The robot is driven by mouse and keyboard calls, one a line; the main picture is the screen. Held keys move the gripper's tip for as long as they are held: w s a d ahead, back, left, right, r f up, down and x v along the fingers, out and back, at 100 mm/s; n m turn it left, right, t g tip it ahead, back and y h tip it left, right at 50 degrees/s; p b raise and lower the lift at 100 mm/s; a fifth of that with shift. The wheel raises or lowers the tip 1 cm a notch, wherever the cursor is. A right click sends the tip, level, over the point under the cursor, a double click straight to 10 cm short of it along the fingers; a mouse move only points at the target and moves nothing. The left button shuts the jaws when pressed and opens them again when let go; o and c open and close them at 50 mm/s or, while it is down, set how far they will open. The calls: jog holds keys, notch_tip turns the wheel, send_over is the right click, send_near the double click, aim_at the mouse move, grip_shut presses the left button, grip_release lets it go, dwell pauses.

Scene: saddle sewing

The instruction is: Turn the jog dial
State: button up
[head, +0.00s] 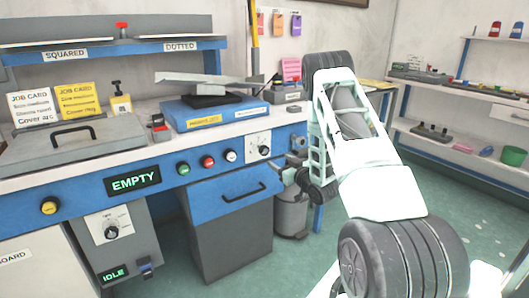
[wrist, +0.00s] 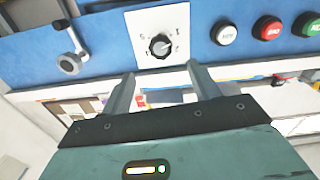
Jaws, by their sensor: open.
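A black dial (wrist: 160,45) on a white plate with tick marks is set in the blue front panel in the wrist view. The same dial (head: 264,151) shows at the right end of the button row in the head view. Its label is too small to read. My gripper (wrist: 160,75) is open and empty, its two fingers either side of the dial in the picture and apparently short of it. In the head view my gripper (head: 287,178) is small and partly hidden by my arm, below and right of the dial.
White (wrist: 227,32), red (wrist: 267,28) and green (wrist: 311,24) buttons sit beside the dial. A crank handle (wrist: 70,48) stands on its other side. Another dial (head: 111,232) is on a grey cabinet. A drawer (head: 232,190) lies below the buttons.

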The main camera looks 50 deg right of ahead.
aim_at(265, 151)
jog(key=x, duration=1.1)
jog(key=shift+w, duration=0.3)
jog(key=c, duration=1)
